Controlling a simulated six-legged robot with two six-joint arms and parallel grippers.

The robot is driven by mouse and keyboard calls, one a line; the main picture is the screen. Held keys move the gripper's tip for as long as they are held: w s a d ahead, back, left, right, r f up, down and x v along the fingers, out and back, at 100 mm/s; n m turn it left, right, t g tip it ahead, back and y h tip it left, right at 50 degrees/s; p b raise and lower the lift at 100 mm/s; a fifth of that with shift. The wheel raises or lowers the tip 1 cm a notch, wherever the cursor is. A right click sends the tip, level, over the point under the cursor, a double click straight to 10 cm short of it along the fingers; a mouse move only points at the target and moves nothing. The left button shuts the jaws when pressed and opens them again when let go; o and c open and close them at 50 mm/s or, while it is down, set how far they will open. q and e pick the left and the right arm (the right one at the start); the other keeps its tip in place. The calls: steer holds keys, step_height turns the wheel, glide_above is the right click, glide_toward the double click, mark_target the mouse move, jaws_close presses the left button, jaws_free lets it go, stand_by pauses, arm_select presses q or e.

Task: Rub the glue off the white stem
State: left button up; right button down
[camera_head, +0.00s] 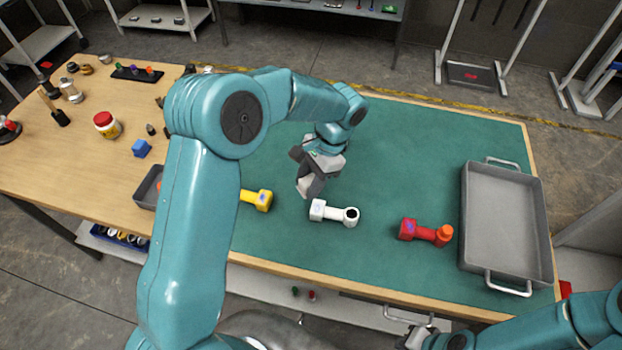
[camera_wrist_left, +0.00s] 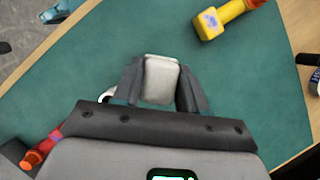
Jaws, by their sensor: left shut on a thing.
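The white stem (camera_head: 333,212) lies on the green mat in the head view, with a bluish patch near its left end and a dark round opening at its right end. In the wrist view only a small white curve (camera_wrist_left: 106,97) shows beside my left gripper, probably part of the stem. My left gripper (camera_head: 309,186) is shut on a pale grey block (camera_wrist_left: 161,80), seen between its fingers in the wrist view. It is just behind and left of the stem, apparently above the mat. My right gripper (camera_head: 416,338) is at the bottom edge, mostly cut off, its opening unclear.
A yellow stem (camera_head: 257,199) lies left of the white one, and a red stem (camera_head: 422,231) with an orange end lies right. A grey metal tray (camera_head: 507,172) stands at the mat's right. The mat's back right is clear.

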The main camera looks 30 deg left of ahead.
mark_target(335, 214)
arm_select(q)
steer(key=shift+w+r, duration=0.1)
steer(key=shift+r, duration=0.05)
steer(key=shift+r+p, duration=0.25)
steer(key=shift+p, duration=0.1)
steer(key=shift+d+r, duration=0.1)
steer(key=shift+d, duration=0.05)
steer(key=shift+s+f, duration=0.2)
steer(key=shift+f, duration=0.25)
step_height(335, 214, down, 4)
steer(key=b, duration=0.3)
steer(key=shift+r, duration=0.2)
steer(key=shift+w+f+b, duration=0.1)
steer(key=shift+f+b, duration=0.4)
steer(key=shift+f, duration=0.3)
steer(key=shift+f+b, duration=0.75)
steer(key=shift+f, duration=0.2)
